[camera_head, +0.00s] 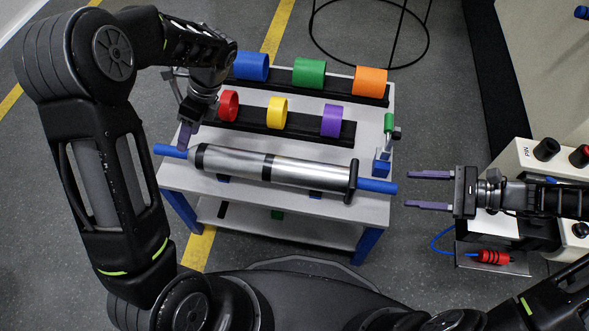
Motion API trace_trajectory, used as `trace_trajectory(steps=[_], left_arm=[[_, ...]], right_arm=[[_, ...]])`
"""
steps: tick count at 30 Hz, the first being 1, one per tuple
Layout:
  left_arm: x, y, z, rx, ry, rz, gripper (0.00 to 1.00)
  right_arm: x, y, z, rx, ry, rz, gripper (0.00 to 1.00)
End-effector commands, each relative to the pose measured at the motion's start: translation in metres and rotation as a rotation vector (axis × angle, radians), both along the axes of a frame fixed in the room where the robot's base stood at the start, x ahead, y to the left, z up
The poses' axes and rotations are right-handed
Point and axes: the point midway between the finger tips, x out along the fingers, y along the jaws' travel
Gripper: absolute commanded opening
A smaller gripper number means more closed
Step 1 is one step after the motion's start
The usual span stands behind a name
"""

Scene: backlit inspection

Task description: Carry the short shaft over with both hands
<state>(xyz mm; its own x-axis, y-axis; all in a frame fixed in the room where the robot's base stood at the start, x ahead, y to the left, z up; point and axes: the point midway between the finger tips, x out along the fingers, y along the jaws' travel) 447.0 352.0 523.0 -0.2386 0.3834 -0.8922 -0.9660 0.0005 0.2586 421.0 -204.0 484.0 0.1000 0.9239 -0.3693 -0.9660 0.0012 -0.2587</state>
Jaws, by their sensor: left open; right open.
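The short shaft (310,172) is a silver cylinder with black bands, a black flange towards its right end and blue ends. It lies lengthwise across the front of the small table (370,210), with both blue ends at the table's sides. My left gripper (184,138) is open, its purple fingers pointing down at the shaft's left blue end (170,151); whether they touch it I cannot tell. My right gripper (430,190) is open and empty, to the right of the right blue end (377,186), fingers pointing left at it, with a gap between.
Behind the shaft, two black racks hold coloured rings, such as the purple ring (331,120) and the orange ring (369,81). A small blue stand with a green top (389,122) is at the table's right edge. A white instrument box (530,158) stands at the right.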

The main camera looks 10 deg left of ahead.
Motion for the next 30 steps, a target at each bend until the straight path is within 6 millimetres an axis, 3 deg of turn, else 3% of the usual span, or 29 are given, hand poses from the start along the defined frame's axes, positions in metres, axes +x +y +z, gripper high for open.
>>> trace_trajectory(steps=[18,30], left_arm=[[-0.017,0.027,-0.063,-0.001,0.003,0.001,0.52],[-0.019,0.029,-0.069,0.000,0.001,0.001,0.52]], right_arm=[[0.006,0.065,-0.026,0.001,0.001,0.002,0.52],[0.007,0.072,-0.029,0.000,-0.001,0.001,0.52]])
